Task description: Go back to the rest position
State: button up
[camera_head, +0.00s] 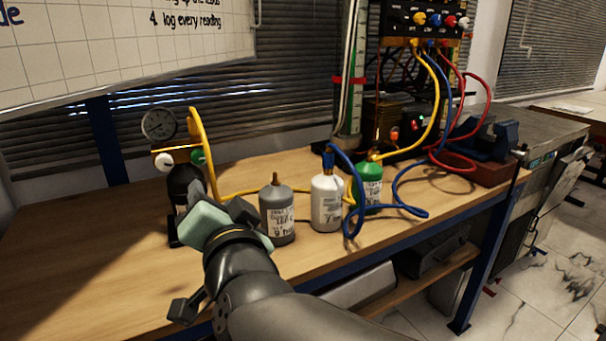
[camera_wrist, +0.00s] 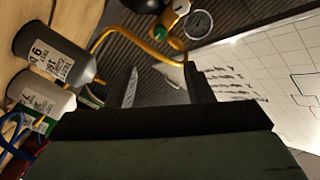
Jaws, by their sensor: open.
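My gripper (camera_head: 212,214) is in front of the workbench (camera_head: 120,270), near its left part, and partly hides the gauge stand behind it. In the wrist view its two fingers (camera_wrist: 163,88) stand apart with nothing between them, so it is open and empty. The pressure gauge (camera_head: 159,124) with its black bottle (camera_head: 184,182) stands behind my gripper. A grey bottle (camera_head: 277,212) stands just right of my gripper, apart from it as far as I can see.
A white bottle (camera_head: 326,203) and a green bottle (camera_head: 368,184) stand further right. Yellow, blue (camera_head: 410,209) and red hoses run to a panel (camera_head: 424,20) at the back. A red-based vise (camera_head: 484,170) is at the bench's right end. Bare wood lies at the bench's left.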

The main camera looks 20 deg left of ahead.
jog(key=w+d+f+n+g+h+p, duration=0.1)
jog(key=w+d+g+h+p, duration=0.2)
jog(key=d+p, duration=0.55)
jog(key=w+d+f+n+g+h+p, duration=0.1)
jog(key=w+d+g+h+p, duration=0.2)
jog(key=d+p, duration=0.55)
jog(key=s+d+g+h+p, duration=0.3)
jog(key=s+d, duration=0.3)
jog(key=d, duration=0.5)
jog(key=s+d+g+h+p, duration=0.2)
jog(key=s+d+g+p, duration=0.2)
jog(key=d, duration=0.7)
jog(key=s+p, duration=0.2)
jog(key=s, duration=0.1)
jog(key=shift+f+m+h, duration=0.2)
jog(key=shift+m+h, duration=0.2)
